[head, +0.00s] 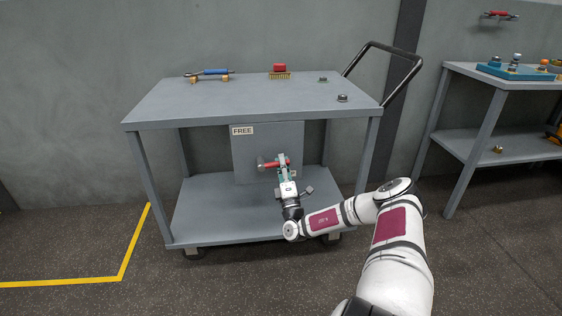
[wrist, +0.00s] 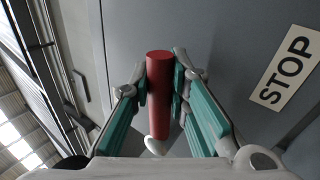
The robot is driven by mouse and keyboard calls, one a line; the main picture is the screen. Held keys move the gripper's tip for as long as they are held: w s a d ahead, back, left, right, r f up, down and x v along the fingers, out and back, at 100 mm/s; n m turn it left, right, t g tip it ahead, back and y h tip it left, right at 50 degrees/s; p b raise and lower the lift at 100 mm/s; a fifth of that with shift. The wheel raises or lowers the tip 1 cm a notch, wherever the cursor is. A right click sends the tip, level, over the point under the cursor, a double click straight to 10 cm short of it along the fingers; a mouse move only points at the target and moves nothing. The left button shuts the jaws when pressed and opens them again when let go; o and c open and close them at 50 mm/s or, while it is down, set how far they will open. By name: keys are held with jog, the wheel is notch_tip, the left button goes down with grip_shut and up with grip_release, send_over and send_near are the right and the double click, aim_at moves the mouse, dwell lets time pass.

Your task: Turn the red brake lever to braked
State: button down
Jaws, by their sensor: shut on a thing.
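The red brake lever (head: 272,164) is on a grey panel (head: 250,142) under the top of a grey cart. In the head view it points sideways, roughly level, from its pivot at the left. In the wrist view the red lever (wrist: 159,90) stands between my fingers. My gripper (head: 283,166) is shut on the lever; its teal finger pads (wrist: 160,88) press it from both sides. A FREE label (head: 243,131) is at the panel's top left. A STOP label (wrist: 287,68) shows in the wrist view; in the head view it is hidden.
The cart top (head: 215,100) carries a blue-handled tool (head: 210,72), a red brush (head: 280,71) and small dark knobs. A black push handle (head: 405,62) rises at its right. A second table (head: 470,100) stands at the right. Floor is clear at front left.

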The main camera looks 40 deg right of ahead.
jog(key=shift+f+m+g+h, duration=0.3)
jog(key=shift+m+h, duration=0.15)
jog(key=shift+m, duration=0.25)
jog(key=shift+f+m+g+h, duration=0.25)
jog(key=shift+m+h, duration=0.2)
jog(key=shift+m, duration=0.25)
jog(key=shift+f, duration=0.1)
jog(key=c, duration=1.5)
grip_release()
jog(key=v, duration=1.2)
